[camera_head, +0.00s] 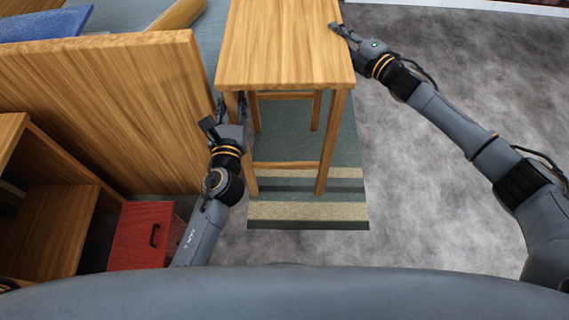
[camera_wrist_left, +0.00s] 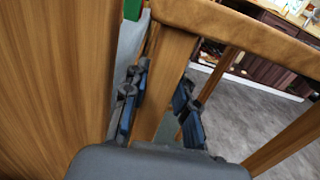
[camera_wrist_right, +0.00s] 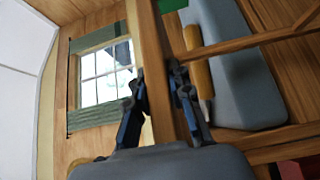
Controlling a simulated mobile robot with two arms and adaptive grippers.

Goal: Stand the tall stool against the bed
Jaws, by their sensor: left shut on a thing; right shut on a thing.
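The tall stool (camera_head: 285,45) is light wood, with a square seat, long legs and rungs. It looks upright over a striped rug. The bed's wooden end board (camera_head: 110,110) is just left of it; whether they touch I cannot tell. My left gripper (camera_head: 231,108) is low at the stool's left side, shut on a leg under the seat; the left wrist view shows the leg (camera_wrist_left: 168,65) between the fingers, with the end board (camera_wrist_left: 50,80) beside. My right gripper (camera_head: 342,32) is at the seat's right edge, shut on a stool part (camera_wrist_right: 153,50).
A red box with a dark handle (camera_head: 128,253) and an open wooden shelf unit (camera_head: 55,230) stand at lower left. The striped rug (camera_head: 300,212) lies under the stool. A blue item (camera_head: 45,25) and a tan roll (camera_head: 178,14) show beyond the end board. Grey floor at right is clear.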

